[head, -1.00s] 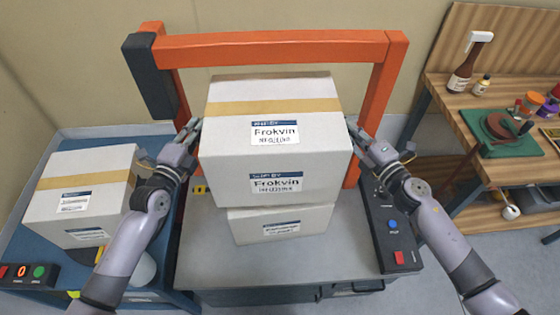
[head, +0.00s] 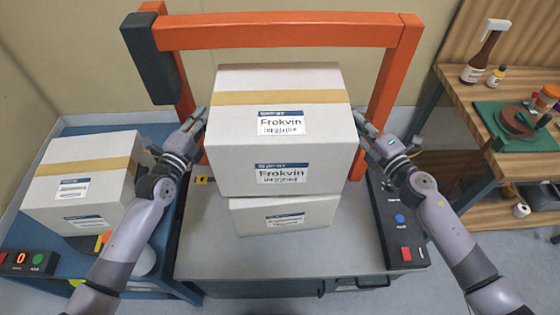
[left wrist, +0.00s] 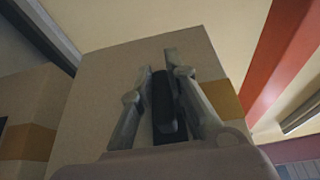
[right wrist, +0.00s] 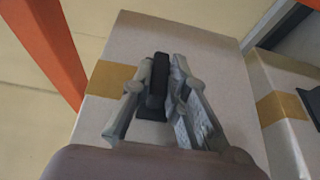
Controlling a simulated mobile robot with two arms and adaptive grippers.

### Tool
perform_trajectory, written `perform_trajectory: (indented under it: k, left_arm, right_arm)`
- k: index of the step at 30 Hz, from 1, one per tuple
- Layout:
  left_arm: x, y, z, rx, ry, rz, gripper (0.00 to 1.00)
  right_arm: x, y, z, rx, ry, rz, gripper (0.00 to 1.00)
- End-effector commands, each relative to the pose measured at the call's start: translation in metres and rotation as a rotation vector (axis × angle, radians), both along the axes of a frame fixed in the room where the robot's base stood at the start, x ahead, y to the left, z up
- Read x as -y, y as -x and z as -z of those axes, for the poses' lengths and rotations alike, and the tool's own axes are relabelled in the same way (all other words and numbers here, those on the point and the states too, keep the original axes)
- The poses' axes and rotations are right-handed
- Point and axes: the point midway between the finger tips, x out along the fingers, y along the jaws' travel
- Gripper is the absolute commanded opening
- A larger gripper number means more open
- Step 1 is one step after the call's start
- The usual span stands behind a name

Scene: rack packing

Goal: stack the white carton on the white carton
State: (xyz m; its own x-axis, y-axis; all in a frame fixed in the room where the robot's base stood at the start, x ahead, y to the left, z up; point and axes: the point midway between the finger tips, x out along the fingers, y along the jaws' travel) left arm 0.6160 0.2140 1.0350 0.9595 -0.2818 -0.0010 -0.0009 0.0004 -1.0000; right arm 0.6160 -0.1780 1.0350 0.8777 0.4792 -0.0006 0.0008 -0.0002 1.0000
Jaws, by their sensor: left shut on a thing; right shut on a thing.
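A large white carton (head: 281,150) with a tan tape band and Frokvin labels is upright above a second white carton (head: 285,213), hiding the lower one's top. I cannot tell whether the two touch. My left gripper (head: 201,118) is at the upper carton's left side. In the left wrist view its fingers (left wrist: 165,100) are closed around a dark handle-like part on the carton's side. My right gripper (head: 362,125) is at the right side. In the right wrist view its fingers (right wrist: 158,85) are closed around a similar dark part.
The lower carton stands on a grey table (head: 210,255) under an orange frame (head: 280,30). Another white carton (head: 75,180) sits on a blue table at left. A button box (head: 398,225) is at right. A wooden bench (head: 480,110) with bottles stands far right.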

Motion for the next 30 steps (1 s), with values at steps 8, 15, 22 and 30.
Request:
perform_trajectory:
  k: [8, 15, 22, 30]
  left_arm:
    - [-0.001, -0.001, -0.003, 0.010, 0.002, -0.003, 0.00]
    - [-0.001, -0.001, 0.002, 0.010, 0.002, -0.003, 0.00]
    - [-0.001, -0.001, 0.011, 0.010, 0.002, -0.003, 0.00]
    - [-0.001, -0.001, 0.024, 0.010, 0.001, -0.003, 0.00]
  right_arm:
    - [0.001, -0.001, -0.004, 0.006, -0.006, 0.002, 0.00]
    - [0.001, -0.001, 0.001, 0.006, -0.006, 0.002, 0.00]
    - [0.001, -0.001, 0.011, 0.006, -0.006, 0.002, 0.00]
    - [0.001, -0.001, 0.024, 0.006, -0.006, 0.002, 0.00]
